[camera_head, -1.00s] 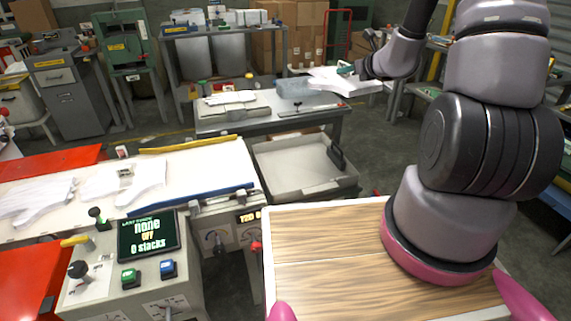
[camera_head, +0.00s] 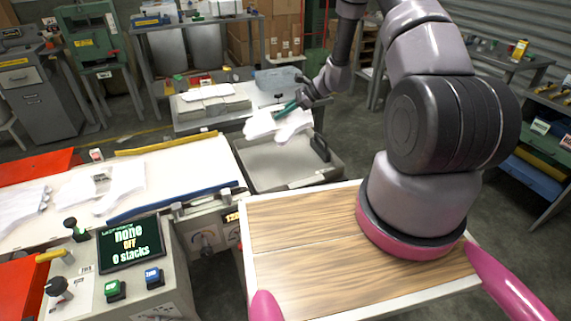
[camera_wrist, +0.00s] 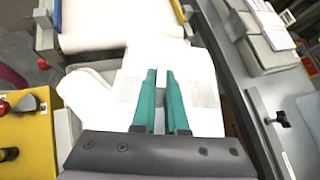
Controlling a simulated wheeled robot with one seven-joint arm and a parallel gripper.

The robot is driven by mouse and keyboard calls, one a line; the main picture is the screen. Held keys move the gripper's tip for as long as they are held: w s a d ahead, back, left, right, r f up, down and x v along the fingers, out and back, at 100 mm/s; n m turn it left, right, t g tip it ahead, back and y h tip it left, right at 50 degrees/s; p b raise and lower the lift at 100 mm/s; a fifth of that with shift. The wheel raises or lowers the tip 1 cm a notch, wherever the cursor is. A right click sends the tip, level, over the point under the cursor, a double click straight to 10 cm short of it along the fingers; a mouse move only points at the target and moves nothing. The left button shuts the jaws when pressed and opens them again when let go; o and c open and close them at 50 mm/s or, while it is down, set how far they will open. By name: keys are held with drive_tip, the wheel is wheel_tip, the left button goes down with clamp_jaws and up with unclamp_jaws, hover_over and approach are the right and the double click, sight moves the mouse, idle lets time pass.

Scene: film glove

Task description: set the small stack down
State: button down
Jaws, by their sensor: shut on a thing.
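The small stack (camera_head: 280,125) is white, flat and glove-shaped. My gripper (camera_head: 290,105), with green fingers, is shut on it and holds it in the air at the near side of the back table, above the far part of the grey bin. In the wrist view the stack (camera_wrist: 195,95) spreads out beneath and to both sides of the green fingers (camera_wrist: 158,75). The stack's lower edge droops slightly. How thick it is cannot be told.
A grey open bin (camera_head: 285,165) lies below the stack. The back table (camera_head: 190,122) carries grey stacks and a clear bluish block. At left, a white conveyor bed (camera_head: 170,165) holds white glove shapes. A control panel (camera_head: 130,243) reads "none", "OFF", "0 stacks".

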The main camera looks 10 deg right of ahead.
drive_tip(key=w+f+n+g, duration=0.2)
drive_tip(key=f+n, duration=0.1)
drive_tip(key=w+f+n+g, duration=0.1)
drive_tip(key=shift+d+f+n+h, duration=0.1)
drive_tip(key=shift+f+n+h, duration=0.1)
drive_tip(key=shift+n+h, duration=0.15)
wheel_tip(320, 180, down, 10)
drive_tip(key=shift+w, duration=0.15)
drive_tip(key=c, duration=0.9)
unclamp_jaws()
drive_tip(key=shift+f, duration=0.15)
drive_tip(key=shift+c, duration=0.2)
drive_tip(key=shift+d, duration=0.1)
